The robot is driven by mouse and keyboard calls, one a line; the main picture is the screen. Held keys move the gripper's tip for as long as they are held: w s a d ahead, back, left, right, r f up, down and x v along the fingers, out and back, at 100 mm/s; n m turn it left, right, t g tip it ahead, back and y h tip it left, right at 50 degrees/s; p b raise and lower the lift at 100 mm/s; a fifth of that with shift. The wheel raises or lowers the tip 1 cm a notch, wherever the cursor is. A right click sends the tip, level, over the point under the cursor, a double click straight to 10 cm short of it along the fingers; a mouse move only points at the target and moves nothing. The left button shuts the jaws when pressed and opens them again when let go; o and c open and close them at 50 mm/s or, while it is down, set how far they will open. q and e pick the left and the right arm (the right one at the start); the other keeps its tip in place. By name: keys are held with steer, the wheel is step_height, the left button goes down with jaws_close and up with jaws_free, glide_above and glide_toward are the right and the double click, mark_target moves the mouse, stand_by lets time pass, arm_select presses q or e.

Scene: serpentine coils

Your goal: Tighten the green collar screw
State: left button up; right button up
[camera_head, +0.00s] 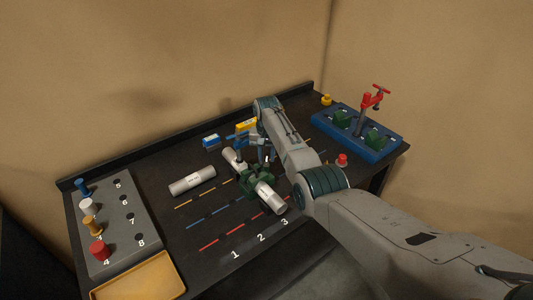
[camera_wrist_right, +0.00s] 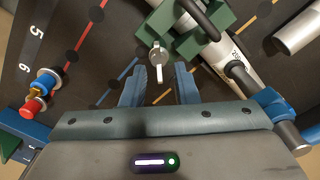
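The green collar (camera_head: 259,185) sits around a white pipe (camera_head: 272,200) on the dark table, and it also shows in the right wrist view (camera_wrist_right: 222,14). Its silver screw with a flat head (camera_wrist_right: 157,64) sticks out toward my right gripper. My right gripper (camera_wrist_right: 160,78) is open, with one blue-grey finger on each side of the screw's end and a gap on both sides. In the head view the gripper (camera_head: 268,156) is over the collar, partly hidden by my arm. My left gripper is not in view.
A blue fitting (camera_wrist_right: 268,106) is on the pipe's far part. A loose white cylinder (camera_head: 192,181) lies to the left. A grey peg board (camera_head: 115,235) and yellow tray (camera_head: 140,278) stand at left. A blue block with a red clamp (camera_head: 372,98) stands at right. A red peg (camera_head: 342,159) is near my arm.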

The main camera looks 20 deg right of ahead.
steer(key=shift+s, duration=0.1)
steer(key=shift+c, duration=0.2)
jaws_close()
steer(key=shift+m, duration=0.4)
steer(key=m+p, duration=0.2)
steer(key=m, duration=0.3)
steer(key=shift+s+d+m, duration=0.1)
steer(key=shift+d+m, duration=0.05)
steer(key=shift+m, duration=0.25)
steer(key=m+p, duration=0.1)
steer(key=m, duration=0.5)
steer(key=shift+s+r, duration=0.1)
steer(key=m, duration=0.6)
steer(key=shift+s+m, duration=0.15)
steer(key=shift+m, duration=0.15)
steer(key=m, duration=0.2)
steer(key=shift+r+m, duration=0.1)
steer(key=shift+m, duration=0.3)
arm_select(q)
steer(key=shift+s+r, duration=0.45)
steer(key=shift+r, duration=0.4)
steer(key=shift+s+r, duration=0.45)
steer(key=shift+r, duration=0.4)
arm_select(e)
steer(key=shift+s+m, duration=0.15)
steer(key=shift+m, duration=1.75)
